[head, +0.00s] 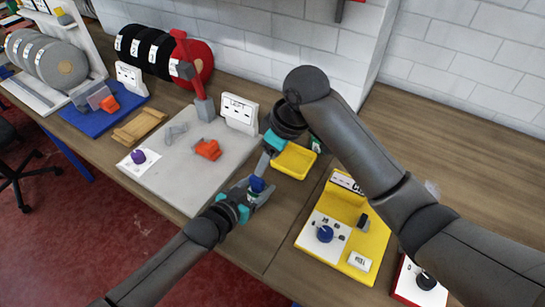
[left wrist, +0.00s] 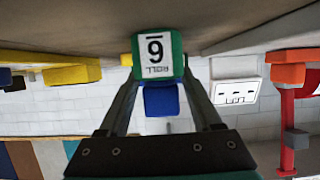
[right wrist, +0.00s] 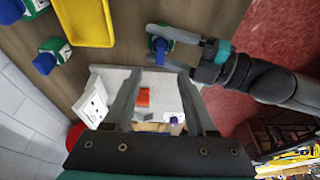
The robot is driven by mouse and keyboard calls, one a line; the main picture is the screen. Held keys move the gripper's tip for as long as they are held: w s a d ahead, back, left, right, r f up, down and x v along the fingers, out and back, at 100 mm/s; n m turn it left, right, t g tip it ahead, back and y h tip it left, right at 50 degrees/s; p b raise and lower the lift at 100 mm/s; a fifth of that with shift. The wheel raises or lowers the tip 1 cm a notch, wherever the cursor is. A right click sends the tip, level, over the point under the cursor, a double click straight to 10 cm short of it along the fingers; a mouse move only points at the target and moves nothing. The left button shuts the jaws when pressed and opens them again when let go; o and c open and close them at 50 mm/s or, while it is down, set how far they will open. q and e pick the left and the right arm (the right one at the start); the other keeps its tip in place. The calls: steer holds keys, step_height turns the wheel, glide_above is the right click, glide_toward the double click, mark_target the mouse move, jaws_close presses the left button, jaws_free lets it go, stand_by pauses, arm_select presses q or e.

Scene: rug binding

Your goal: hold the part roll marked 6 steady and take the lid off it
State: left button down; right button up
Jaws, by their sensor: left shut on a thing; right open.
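The part roll marked 6 (left wrist: 154,58) has a green body with a white label. Its blue lid (left wrist: 161,100) sits on it, at the upper end, since the left wrist view is upside down. In the head view the blue lid (head: 257,184) shows between my left fingers, and the body is mostly hidden. My left gripper (head: 255,190) is shut on the roll near the table's front edge. My right gripper (right wrist: 158,76) is open and empty. In the head view its fingers hang just above and behind the roll, apart from the lid (right wrist: 159,48).
A yellow tray (head: 293,161) lies behind the roll. Other green rolls with blue lids (right wrist: 52,58) stand beyond it. A grey board (head: 185,160) holds a red post (head: 190,75) and orange part (head: 207,149). A yellow stand (head: 369,243) is right.

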mark_target(257, 178)
steer(key=shift+t+y, duration=0.4)
steer(key=x, duration=1)
steer(key=shift+s+d+f, duration=0.2)
steer(key=shift+s+f, duration=0.05)
steer(key=shift+f, duration=0.15)
jaws_close()
steer(key=shift+r, duration=0.2)
stand_by(0.9)
steer(key=shift+r, duration=1)
